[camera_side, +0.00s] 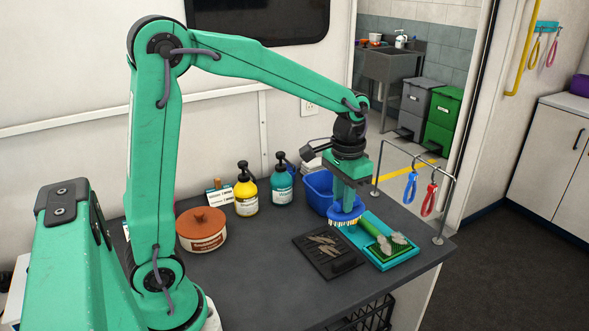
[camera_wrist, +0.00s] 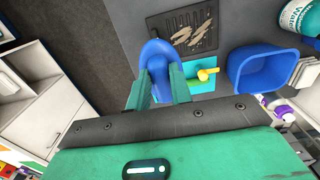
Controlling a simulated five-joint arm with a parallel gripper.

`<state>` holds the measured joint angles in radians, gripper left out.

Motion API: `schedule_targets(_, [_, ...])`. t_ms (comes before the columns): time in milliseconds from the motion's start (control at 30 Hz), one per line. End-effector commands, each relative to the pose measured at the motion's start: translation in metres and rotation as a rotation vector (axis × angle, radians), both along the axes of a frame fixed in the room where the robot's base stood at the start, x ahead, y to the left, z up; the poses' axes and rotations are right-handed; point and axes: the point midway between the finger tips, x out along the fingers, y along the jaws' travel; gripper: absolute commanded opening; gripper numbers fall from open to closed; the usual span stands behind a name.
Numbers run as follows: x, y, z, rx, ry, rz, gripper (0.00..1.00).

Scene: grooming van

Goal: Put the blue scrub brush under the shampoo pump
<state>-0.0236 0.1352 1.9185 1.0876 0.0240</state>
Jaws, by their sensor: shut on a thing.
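My gripper (camera_side: 346,199) points down and is shut on the blue scrub brush (camera_side: 344,216), whose pale bristles face downward. The brush is over or beside the far end of the teal tray; the gap beneath it is hard to judge. In the wrist view the blue brush (camera_wrist: 157,52) sits between the fingers of my gripper (camera_wrist: 161,75). The yellow shampoo pump (camera_side: 246,195), with a black pump head, stands upright to the left, well apart from my gripper. A teal pump bottle (camera_side: 282,187) stands beside it; it partly shows in the wrist view (camera_wrist: 299,18).
The teal tray (camera_side: 402,259) holds a green-handled brush (camera_side: 374,234). A black mat (camera_side: 311,240) with pale tufts lies left of it. A blue tub (camera_side: 318,188) stands behind my gripper. A rail with hanging loops (camera_side: 411,187) borders the right edge.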

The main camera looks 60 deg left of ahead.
Motion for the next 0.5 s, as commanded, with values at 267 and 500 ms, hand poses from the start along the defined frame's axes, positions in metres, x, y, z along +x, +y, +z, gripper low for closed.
schedule_targets(267, [-0.044,0.023,-0.013,0.000,-0.001,0.004,0.00])
schedule_targets(500, [-0.088,0.038,-0.029,0.000,-0.001,0.003,0.00])
